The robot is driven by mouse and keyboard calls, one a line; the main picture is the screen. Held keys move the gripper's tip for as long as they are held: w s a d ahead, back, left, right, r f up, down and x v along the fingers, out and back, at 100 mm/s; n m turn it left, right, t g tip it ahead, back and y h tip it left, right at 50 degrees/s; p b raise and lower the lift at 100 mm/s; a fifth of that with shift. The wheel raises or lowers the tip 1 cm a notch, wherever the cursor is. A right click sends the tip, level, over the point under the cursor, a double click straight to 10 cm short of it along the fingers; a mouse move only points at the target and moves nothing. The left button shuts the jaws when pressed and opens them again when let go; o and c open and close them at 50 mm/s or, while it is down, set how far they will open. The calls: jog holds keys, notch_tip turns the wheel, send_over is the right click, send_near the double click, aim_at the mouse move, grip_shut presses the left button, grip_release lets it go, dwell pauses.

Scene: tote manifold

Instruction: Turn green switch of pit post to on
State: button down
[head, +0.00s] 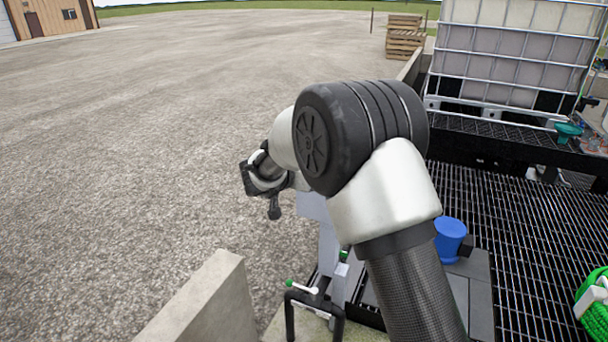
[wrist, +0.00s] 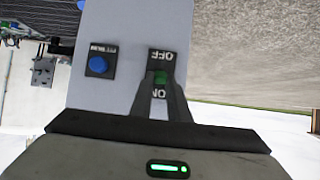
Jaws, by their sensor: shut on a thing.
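The pit post is a grey panel (wrist: 118,30) in the wrist view, seen upside down. In the head view its grey body (head: 328,245) stands partly behind my arm. The green switch (wrist: 161,76) sits on a black plate, between the OFF lettering above it and the ON lettering below it in the picture. My gripper (wrist: 160,84) is shut on the green switch, its two dark fingers closing in from below. The fingers hide part of the switch, so its exact setting is hard to tell. In the head view my arm hides the switch.
A blue button (wrist: 98,64) on a black plate is beside the switch. A concrete wall (head: 205,305) and a black pipe with a white, green-tipped handle (head: 303,288) stand near the post. A caged tank (head: 515,50) and dark grating (head: 515,235) are at right. Gravel at left is clear.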

dwell(0.3)
jog(key=c, duration=1.7)
grip_release()
jog(key=v, duration=1.7)
jog(key=shift+s+r, duration=0.15)
jog(key=shift+s, duration=0.05)
